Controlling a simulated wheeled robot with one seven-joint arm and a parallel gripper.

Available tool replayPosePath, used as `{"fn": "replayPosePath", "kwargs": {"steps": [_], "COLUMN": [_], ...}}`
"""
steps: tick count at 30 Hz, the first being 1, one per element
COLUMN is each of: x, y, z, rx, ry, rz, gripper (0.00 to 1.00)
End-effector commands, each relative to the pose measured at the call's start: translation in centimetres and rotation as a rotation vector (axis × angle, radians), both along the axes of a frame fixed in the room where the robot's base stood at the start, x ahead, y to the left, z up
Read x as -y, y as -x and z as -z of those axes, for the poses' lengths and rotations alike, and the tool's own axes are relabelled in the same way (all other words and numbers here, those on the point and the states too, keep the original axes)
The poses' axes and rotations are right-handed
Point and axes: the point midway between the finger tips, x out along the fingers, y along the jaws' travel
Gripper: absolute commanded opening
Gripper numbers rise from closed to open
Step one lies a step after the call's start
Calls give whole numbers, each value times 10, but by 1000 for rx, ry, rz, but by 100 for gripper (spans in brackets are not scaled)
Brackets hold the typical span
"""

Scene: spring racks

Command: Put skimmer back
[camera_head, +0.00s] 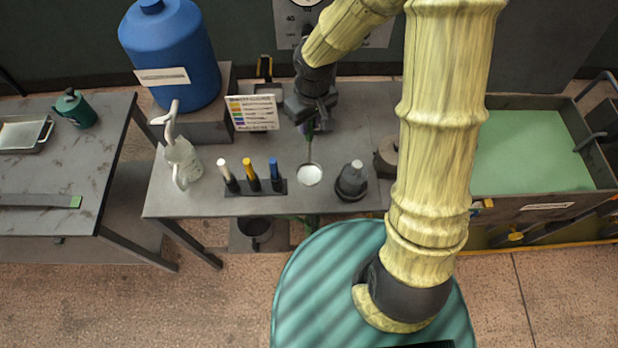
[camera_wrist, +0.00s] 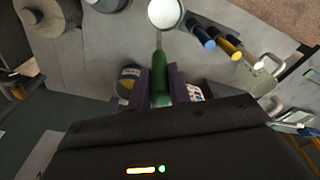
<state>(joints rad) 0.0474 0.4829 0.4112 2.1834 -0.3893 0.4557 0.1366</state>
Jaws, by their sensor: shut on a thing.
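My gripper (camera_head: 310,122) is shut on the green handle of the skimmer (camera_head: 309,175). The skimmer hangs from it over the grey bench, its round white disc toward the bench front. In the wrist view the purple fingers (camera_wrist: 161,85) close around the green handle, and the white disc of the skimmer (camera_wrist: 165,13) shows at the top edge. A dark rack (camera_head: 262,190) with white, yellow and blue upright handles stands just left of the disc. I cannot tell whether the disc touches the bench.
A dark pot with a pale knob (camera_head: 352,182) stands right of the disc. A white jug (camera_head: 182,160) and a colour-striped sign (camera_head: 252,113) stand left. A big blue jug (camera_head: 170,52) is behind. A green-bottomed tank (camera_head: 535,150) lies far right.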

Motion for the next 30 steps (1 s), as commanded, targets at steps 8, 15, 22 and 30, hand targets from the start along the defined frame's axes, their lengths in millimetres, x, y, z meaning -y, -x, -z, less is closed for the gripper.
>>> {"fn": "replayPosePath", "kwargs": {"steps": [8, 15, 22, 30], "x": [3, 3, 1, 1], "y": [-1, 0, 1, -1], "z": [0, 9, 47, 59], "rx": [0, -2, -5, 1], "ry": [0, 1, 1, -1], "rz": [7, 4, 2, 4], "gripper": [0, 0, 0, 0]}}
